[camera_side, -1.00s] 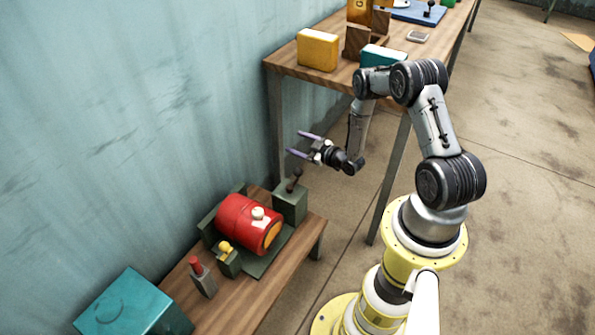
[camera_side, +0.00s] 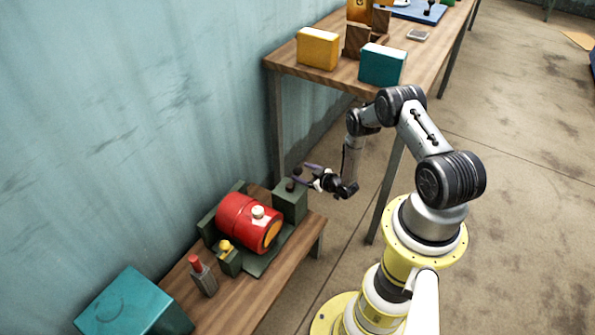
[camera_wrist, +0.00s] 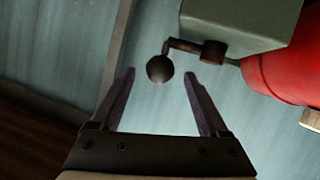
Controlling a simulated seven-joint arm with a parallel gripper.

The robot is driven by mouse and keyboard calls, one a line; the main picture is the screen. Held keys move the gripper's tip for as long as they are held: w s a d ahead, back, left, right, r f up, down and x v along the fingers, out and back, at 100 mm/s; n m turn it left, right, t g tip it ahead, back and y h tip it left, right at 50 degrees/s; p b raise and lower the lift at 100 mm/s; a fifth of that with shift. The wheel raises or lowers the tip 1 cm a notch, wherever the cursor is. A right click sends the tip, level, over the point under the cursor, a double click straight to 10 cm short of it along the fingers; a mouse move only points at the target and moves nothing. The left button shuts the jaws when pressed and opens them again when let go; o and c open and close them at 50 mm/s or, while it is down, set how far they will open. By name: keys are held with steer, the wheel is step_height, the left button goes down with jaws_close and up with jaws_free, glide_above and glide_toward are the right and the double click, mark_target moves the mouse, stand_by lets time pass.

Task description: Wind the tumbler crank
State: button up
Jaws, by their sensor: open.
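The tumbler crank has a dark ball knob (camera_wrist: 160,68) on a short bent arm coming out of a green box (camera_wrist: 245,22). In the side view the green box (camera_side: 290,203) stands at the right end of the low wooden bench, beside the red drum (camera_side: 248,222). My gripper (camera_side: 302,174) is at the top of that box, close to the crank. In the wrist view my gripper (camera_wrist: 158,76) is open, its two fingers pointing toward the knob. The knob appears between the fingertips, apart from both; whether it lies between them in depth I cannot tell.
The low bench (camera_side: 262,294) also holds a red-topped bottle (camera_side: 203,277), a yellow knob (camera_side: 225,247) and a teal box (camera_side: 130,304). A taller table (camera_side: 345,83) with a yellow box (camera_side: 318,49) and a teal box (camera_side: 382,64) stands behind. The wall is close on the left.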

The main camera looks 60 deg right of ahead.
mark_target(301, 171)
steer(key=shift+x, duration=1.85)
jaws_close()
